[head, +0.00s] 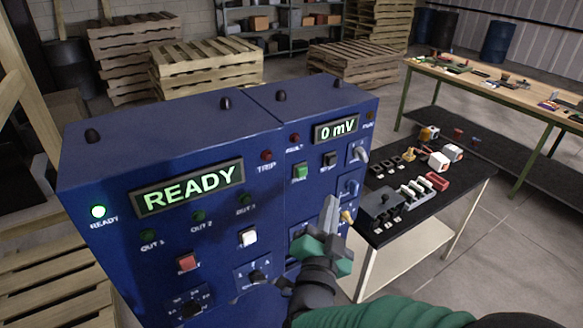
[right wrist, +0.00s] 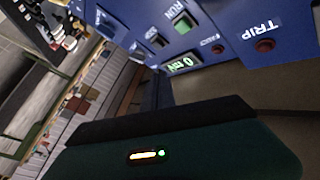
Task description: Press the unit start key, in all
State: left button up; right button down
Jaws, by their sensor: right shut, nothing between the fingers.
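A blue control cabinet (head: 222,130) stands in front of me, with a lit READY display (head: 188,187) and a 0 mV display (head: 336,129). A green key (head: 300,172) sits below the 0 mV display; in the right wrist view the green key (right wrist: 182,25) is labelled RUN. A black key (head: 330,158) is to its right. A white key (head: 249,238) and a red key (head: 187,262) are on the left section. My right gripper (head: 330,204) is shut and empty, in front of the right section, below the green key. Contact with the panel cannot be told. My left gripper is out of view.
A black-topped cart (head: 455,190) with small parts stands right of the cabinet. A long workbench (head: 490,88) is behind it. Wooden pallets (head: 205,65) and shelves stand at the back. Knobs (head: 258,277) and levers stick out of the lower panel near my gripper.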

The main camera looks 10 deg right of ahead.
aim_at(302, 171)
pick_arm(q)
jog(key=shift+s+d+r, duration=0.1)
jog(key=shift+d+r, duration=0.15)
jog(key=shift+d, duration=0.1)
pick_arm(e)
jog(key=w+a, duration=0.2)
jog(key=w, duration=0.6)
jog(key=shift+w+a, duration=0.15)
jog(key=shift+a, duration=0.15)
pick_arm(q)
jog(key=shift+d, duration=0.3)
pick_arm(e)
jog(key=shift+d+f, duration=0.1)
jog(key=shift+d, duration=0.2)
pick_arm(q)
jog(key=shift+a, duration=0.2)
pick_arm(e)
jog(key=shift+a, duration=0.2)
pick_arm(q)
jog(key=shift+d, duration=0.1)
pick_arm(e)
jog(key=shift+d, duration=0.1)
jog(key=shift+w, duration=0.1)
